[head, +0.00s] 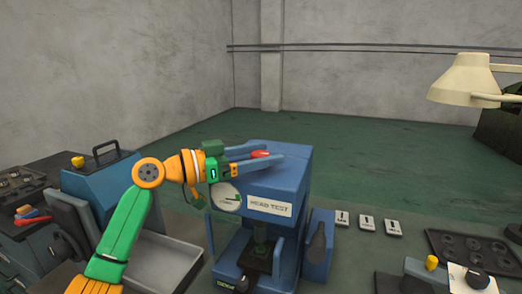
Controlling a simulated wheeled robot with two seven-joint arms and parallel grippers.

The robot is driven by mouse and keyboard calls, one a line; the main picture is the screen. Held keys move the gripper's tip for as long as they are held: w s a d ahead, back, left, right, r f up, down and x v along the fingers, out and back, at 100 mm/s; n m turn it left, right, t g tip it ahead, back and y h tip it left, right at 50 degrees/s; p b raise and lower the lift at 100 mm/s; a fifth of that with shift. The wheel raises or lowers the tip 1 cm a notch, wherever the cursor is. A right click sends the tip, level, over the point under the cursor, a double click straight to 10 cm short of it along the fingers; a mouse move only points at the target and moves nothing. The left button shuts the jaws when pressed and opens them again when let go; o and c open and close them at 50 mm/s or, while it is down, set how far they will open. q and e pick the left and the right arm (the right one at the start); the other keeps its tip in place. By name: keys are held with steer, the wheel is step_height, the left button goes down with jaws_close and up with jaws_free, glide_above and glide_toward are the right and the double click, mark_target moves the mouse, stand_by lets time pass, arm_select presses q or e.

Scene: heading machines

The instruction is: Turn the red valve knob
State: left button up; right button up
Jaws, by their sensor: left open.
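The red valve knob (260,154) shows as a small red shape at the top of the blue machine labelled "HEAD TEST" (284,185). My left gripper (270,150) reaches in from the left over the machine's top. Its two blue-grey fingers are open, and the knob shows between them. I cannot tell whether either finger touches the knob. The fingers hide part of the knob. My right gripper is not in view.
A round gauge (226,196) sits on the machine's front left corner. A grey tray (165,262) lies to its left, beside another blue machine (98,184). White cards (367,224) and a dark tray (475,250) lie right. A cream lamp (465,80) hangs at upper right.

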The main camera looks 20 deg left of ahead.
arm_select(q)
steer(key=shift+s+r, duration=0.1)
steer(key=shift+s, duration=0.1)
jaws_close()
